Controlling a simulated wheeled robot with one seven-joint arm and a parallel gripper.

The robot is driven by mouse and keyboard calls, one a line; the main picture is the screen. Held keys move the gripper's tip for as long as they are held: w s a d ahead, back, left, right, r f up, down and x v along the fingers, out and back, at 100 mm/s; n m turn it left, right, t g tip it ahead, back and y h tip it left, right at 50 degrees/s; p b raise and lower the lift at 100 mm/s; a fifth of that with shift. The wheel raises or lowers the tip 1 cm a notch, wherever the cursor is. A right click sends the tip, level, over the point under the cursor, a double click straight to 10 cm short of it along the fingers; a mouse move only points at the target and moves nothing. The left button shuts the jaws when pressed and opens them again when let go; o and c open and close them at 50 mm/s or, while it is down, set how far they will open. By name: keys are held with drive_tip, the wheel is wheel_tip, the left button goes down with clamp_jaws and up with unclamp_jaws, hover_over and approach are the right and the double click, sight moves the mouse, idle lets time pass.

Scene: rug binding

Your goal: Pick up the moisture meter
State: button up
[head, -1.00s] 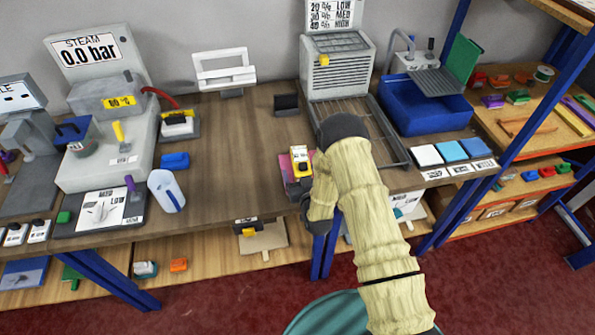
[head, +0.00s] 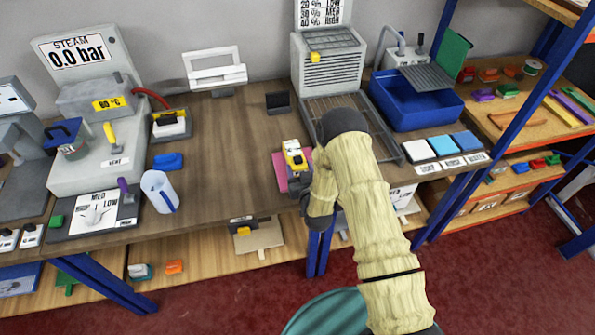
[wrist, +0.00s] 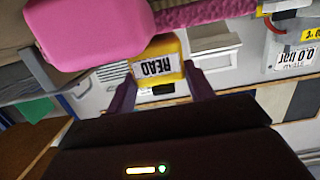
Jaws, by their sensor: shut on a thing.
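The moisture meter (head: 295,156), a small yellow device with a white and black face, is at the front of the workbench, over the right part of a pink pad (head: 279,172). In the wrist view the yellow meter (wrist: 157,56) shows a "READ" label upside down between two dark purple fingers. My gripper (wrist: 163,82) is shut on it. In the head view my gripper (head: 303,183) is partly hidden by my own arm. A large pink shape (wrist: 90,32) lies close by the meter in the wrist view. I cannot tell whether the meter touches the pad.
A wire rack (head: 350,120) and a blue basin (head: 415,105) stand behind and right. The bench between cup and pad is clear.

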wheel_tip(320, 180, up, 9)
drive_tip(key=b, duration=0.2)
drive_tip(key=shift+r, duration=0.2)
drive_tip(key=shift+w+d, duration=0.1)
idle(0.6)
